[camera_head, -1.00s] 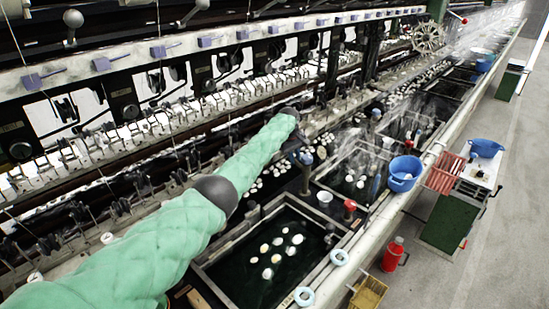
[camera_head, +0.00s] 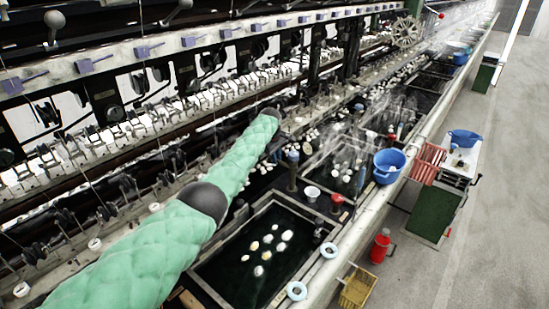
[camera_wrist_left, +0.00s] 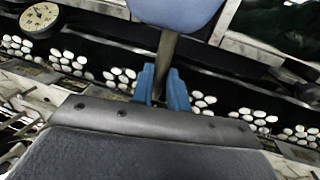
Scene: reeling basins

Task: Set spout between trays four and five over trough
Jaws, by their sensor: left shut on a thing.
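In the left wrist view, my left gripper (camera_wrist_left: 163,88) has blue fingers shut on a thin metal stem (camera_wrist_left: 166,50). A rounded blue body (camera_wrist_left: 178,8) shows above it, cut off by the top edge; this held piece appears to be the spout. Behind it runs a dark trough (camera_wrist_left: 92,50) with groups of white cocoons. I cannot tell which trays are four and five, or the height of the held piece. In the head view, my green left arm reaches to the machine's middle, and its gripper is hard to make out. My right gripper is out of view.
A framed basin (camera_head: 230,262) of dark water with several cocoons lies below the arm. A blue-topped post (camera_head: 293,172) and a red-topped post (camera_head: 337,199) stand nearby. A blue bowl (camera_head: 388,166) sits on the ledge. A round dial (camera_wrist_left: 40,18) is at the wrist view's upper left.

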